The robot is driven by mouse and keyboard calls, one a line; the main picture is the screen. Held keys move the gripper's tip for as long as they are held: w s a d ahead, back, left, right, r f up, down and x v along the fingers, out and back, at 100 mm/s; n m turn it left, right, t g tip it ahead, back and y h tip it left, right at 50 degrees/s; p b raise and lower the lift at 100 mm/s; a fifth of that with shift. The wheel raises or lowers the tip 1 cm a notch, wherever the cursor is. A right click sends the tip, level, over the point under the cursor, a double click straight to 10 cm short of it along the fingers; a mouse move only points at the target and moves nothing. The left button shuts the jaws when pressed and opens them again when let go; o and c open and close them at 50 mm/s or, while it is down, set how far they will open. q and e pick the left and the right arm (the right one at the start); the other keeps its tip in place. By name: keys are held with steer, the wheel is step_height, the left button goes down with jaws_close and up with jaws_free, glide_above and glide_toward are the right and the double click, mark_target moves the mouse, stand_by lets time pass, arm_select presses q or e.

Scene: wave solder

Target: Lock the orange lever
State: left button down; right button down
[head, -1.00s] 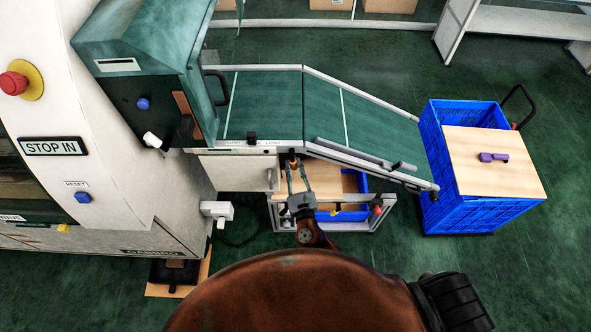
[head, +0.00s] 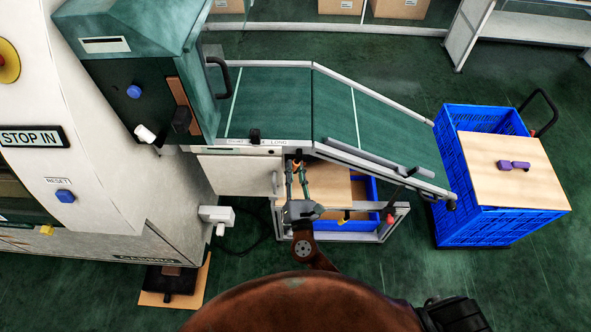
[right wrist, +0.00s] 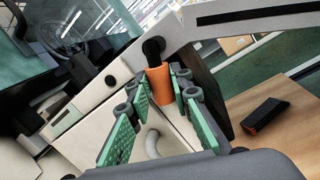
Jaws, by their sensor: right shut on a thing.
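The orange lever (right wrist: 159,85), a short orange grip with a black tip, stands at the underside of the conveyor frame in the right wrist view. It shows as a small orange spot in the head view (head: 297,164), below the conveyor's front rail. My right gripper (right wrist: 163,81) has its green-padded fingers on either side of the lever and is shut on it. In the head view my right gripper (head: 297,170) reaches up to the rail. Its wrist hides part of the frame below. My left gripper is not in view.
The sloping green conveyor (head: 270,100) lies above the gripper. A white panel (head: 238,174) stands left of it. Below are a wooden board (head: 330,185) and a red-tipped handle (head: 389,218).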

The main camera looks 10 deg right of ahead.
stand_by(0.3)
steer(key=c, duration=1.7)
jaws_free()
steer(key=shift+c, duration=0.2)
steer(key=shift+s, duration=0.15)
steer(key=v, duration=1.1)
steer(key=shift+s, duration=0.35)
steer(key=shift+f, duration=0.1)
